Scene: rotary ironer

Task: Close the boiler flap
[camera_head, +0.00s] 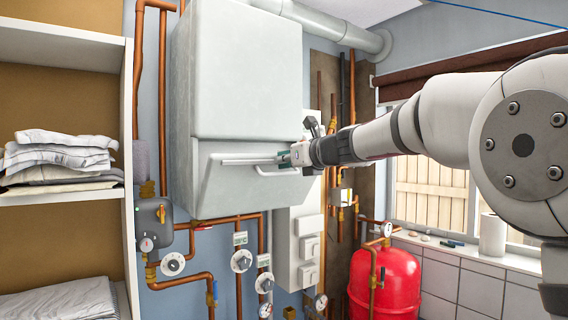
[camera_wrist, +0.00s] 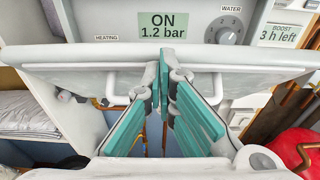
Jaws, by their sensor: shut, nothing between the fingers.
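The white boiler (camera_head: 245,70) hangs on the wall in the head view. Its flap (camera_head: 225,185) at the lower front stands tilted outward, with its top edge apart from the body. In the wrist view the flap (camera_wrist: 255,62) crosses the picture in front of the control panel (camera_wrist: 100,22), which shows "ON 1.2 bar" and a dial. A pale bar handle (camera_wrist: 110,103) runs on the flap's outer side, partly behind my fingers. My gripper (camera_wrist: 158,75) is shut and empty, its teal fingertips at the flap near the handle. I cannot tell whether they touch it.
Copper pipes with gauges and valves (camera_head: 240,260) run below the boiler. A shelf with folded linen (camera_head: 55,160) stands at the left. A red tank (camera_head: 385,280) stands at the lower right, before a window and tiled sill. The space in front of the boiler is open.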

